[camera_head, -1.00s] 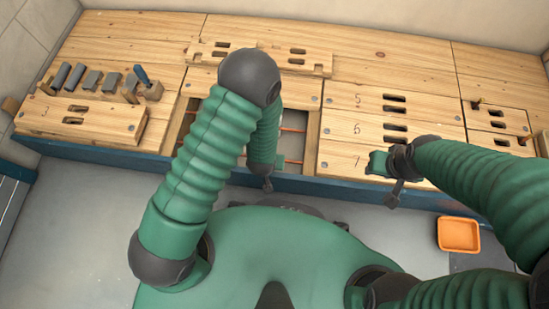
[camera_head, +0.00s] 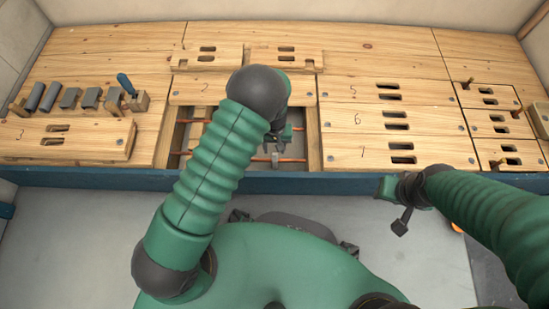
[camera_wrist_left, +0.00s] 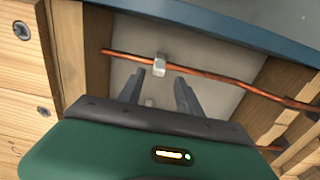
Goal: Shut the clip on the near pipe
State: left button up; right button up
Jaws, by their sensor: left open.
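The near copper pipe (camera_head: 238,158) runs across the bench opening, and it also shows in the left wrist view (camera_wrist_left: 220,78). A small pale clip (camera_wrist_left: 160,65) sits on it there; I cannot tell whether its top is closed. My left gripper (camera_head: 277,142) is over the opening, close to the near pipe. In the left wrist view its two fingers (camera_wrist_left: 159,78) are apart and empty, with the clip just beyond and between their tips. My right gripper (camera_head: 392,190) hangs by the bench's front edge, away from the pipe; its jaws are unclear.
A far pipe (camera_head: 200,122) crosses the same opening, partly hidden by my left arm. Wooden side walls and the blue front edge (camera_head: 90,177) bound the opening. Slotted boards (camera_head: 385,122) lie to the right. Grey blocks and a blue-handled tool (camera_head: 126,84) stand at left.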

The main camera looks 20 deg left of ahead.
pick_arm(q)
notch_tip(320, 180, down, 5)
jog(key=shift+d+r+b, duration=0.15)
jog(key=shift+r+b, duration=0.05)
jog(key=shift+b, duration=0.8)
pick_arm(e)
jog(key=f, duration=0.3)
jog(key=shift+d+f, duration=0.1)
jog(key=shift+d, duration=0.1)
pick_arm(q)
jog(key=shift+c, duration=0.4)
grip_shut()
